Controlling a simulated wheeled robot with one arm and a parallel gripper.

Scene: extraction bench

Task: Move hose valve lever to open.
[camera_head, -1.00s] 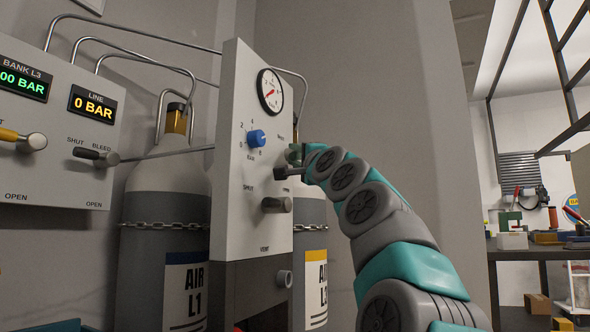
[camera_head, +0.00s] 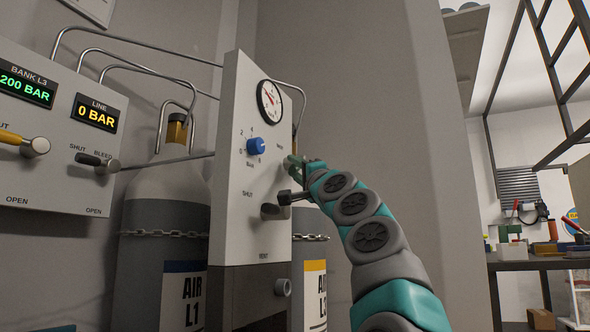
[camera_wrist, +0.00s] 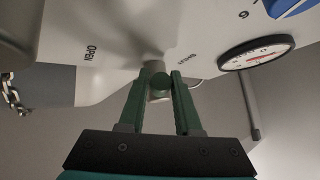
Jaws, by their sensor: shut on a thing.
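The hose valve's grey lever (camera_head: 270,211) sticks out from the pale panel below the SHUT label. My gripper (camera_head: 288,181) is at the panel's right side, right beside the lever. In the wrist view, the green fingers of my gripper (camera_wrist: 158,82) are closed on either side of the lever's round end (camera_wrist: 160,95). OPEN is printed to the left of it there, and SHUT to the right. The grip is partly hidden in the head view, and the lever's exact angle is hard to tell.
The panel (camera_head: 235,150) also carries a blue knob (camera_head: 256,146) and a round gauge (camera_head: 269,101). At the left, a wall box (camera_head: 60,150) has levers and displays. Chained gas cylinders (camera_head: 165,225) stand behind. A workbench (camera_head: 535,265) is at the far right.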

